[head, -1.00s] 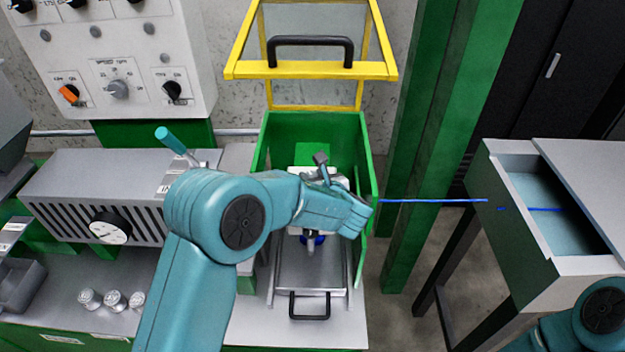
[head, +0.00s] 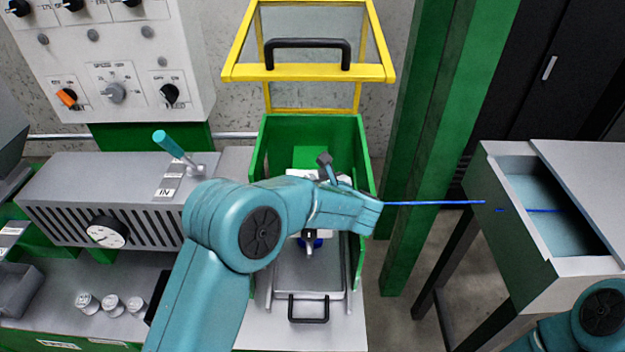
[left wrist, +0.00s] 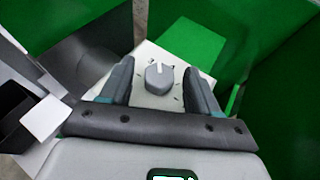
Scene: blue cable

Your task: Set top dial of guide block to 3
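In the left wrist view, the guide block (left wrist: 150,55) is a pale block with a grey round-edged dial (left wrist: 160,76) on its face. The dial has a pale notch and small marks around it; I cannot read the numbers. The two dark fingers of my left gripper (left wrist: 159,68) are apart, one on each side of the dial, with visible gaps. In the head view my left arm covers most of the block inside the green housing (head: 365,150), and the fingertips are hidden. My right gripper is out of view; only part of my right arm shows at bottom right.
The yellow-framed guard (head: 300,73) stands raised above the housing. A blue cable (head: 435,203) runs right to a box with an open top (head: 520,215). A metal tray (head: 308,275) with a black handle lies in front. A control panel (head: 135,75) stands at left.

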